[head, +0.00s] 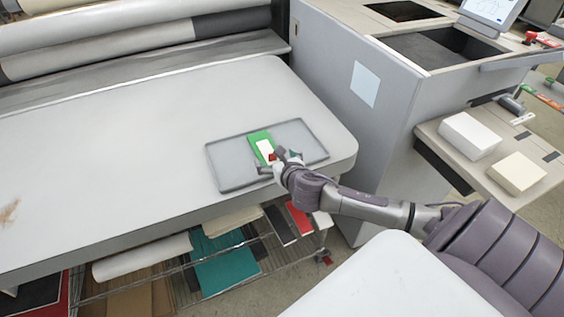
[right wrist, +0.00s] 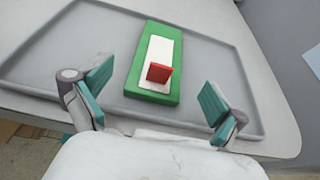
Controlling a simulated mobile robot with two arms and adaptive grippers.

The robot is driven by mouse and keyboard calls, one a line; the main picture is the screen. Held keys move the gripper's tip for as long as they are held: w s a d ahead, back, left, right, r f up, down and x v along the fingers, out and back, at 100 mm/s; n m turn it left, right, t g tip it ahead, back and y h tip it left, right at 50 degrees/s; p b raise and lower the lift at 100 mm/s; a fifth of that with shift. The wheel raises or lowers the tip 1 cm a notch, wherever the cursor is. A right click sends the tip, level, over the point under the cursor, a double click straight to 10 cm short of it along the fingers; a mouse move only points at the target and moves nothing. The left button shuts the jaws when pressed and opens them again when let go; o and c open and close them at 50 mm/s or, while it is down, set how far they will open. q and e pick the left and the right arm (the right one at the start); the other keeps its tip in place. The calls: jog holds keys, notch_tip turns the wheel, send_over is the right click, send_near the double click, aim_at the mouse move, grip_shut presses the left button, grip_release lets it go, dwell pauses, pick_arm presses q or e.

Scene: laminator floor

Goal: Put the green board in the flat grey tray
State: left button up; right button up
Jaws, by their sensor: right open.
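The green board (head: 259,143) lies in the flat grey tray (head: 231,167) on the pale table, with a white panel and a small red block on its top. In the right wrist view the green board (right wrist: 134,84) rests inside the rim of the grey tray (right wrist: 60,62). My right gripper (head: 277,162) is at the board's near end; in the right wrist view its fingers (right wrist: 155,100) are spread wide, one on each side, apart from the board. My left gripper is not in view.
The table (head: 110,150) is mostly clear to the left of the tray. Large rollers (head: 130,35) run along the back. A grey cabinet (head: 340,100) stands to the right. A side shelf holds white blocks (head: 469,136). A rack below holds coloured sheets (head: 225,262).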

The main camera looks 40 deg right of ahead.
jog(key=v, duration=0.5)
jog(key=shift+s+a, duration=0.1)
jog(key=shift+s, duration=0.1)
dwell(0.3)
